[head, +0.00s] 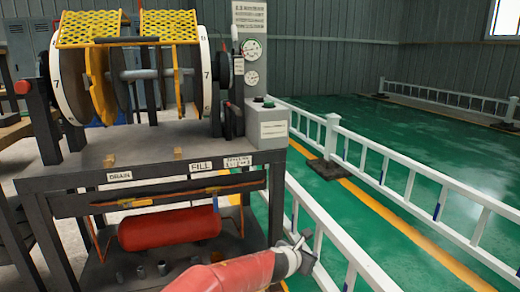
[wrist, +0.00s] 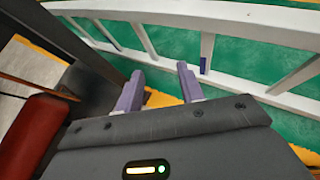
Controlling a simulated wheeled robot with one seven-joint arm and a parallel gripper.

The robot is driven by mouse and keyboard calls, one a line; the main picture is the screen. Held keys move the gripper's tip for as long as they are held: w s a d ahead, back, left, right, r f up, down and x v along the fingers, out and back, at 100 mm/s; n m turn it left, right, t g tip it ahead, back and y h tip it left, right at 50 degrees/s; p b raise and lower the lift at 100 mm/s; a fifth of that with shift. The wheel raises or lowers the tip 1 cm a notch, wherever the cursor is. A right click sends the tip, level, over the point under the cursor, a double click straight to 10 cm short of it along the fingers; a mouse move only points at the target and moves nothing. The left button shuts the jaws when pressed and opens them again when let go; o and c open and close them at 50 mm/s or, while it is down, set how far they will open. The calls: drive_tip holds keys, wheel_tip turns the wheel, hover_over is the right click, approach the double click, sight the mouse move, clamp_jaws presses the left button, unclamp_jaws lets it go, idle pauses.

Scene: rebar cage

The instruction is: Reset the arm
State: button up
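My gripper (head: 300,246) is at the lower middle of the head view, in front of the right leg of the machine bench and close to the white railing. In the wrist view, its two purple-grey fingers (wrist: 158,88) stand apart with a clear gap and nothing between them. My red arm link enters from the bottom of the head view. No object is held.
The machine bench (head: 130,148) with yellow mesh guards (head: 90,28) and a gauge panel (head: 250,60) stands left. A red tank (head: 170,228) lies below it. The white railing (head: 385,178) runs along the right, also close in the wrist view (wrist: 209,50).

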drive_tip(key=s+d+f+m+g+y, duration=0.25)
drive_tip(key=s+d+m+g, duration=0.35)
drive_tip(key=s+m, duration=0.7)
drive_tip(key=s+a+r+m+t+y, duration=0.1)
drive_tip(key=s+a+r+m+y, duration=0.1)
drive_tip(key=s+r+m, duration=0.5)
drive_tip(key=s+a+r+m+y, duration=0.2)
drive_tip(key=s+r+m, duration=0.5)
drive_tip(key=s, duration=0.8)
wheel_tip(320, 180, up, 3)
drive_tip(key=shift+f+m+t+y+p, duration=0.2)
drive_tip(key=shift+m+t+y+p, duration=0.15)
drive_tip(key=shift+m+t, duration=0.05)
drive_tip(key=shift+w, duration=0.1)
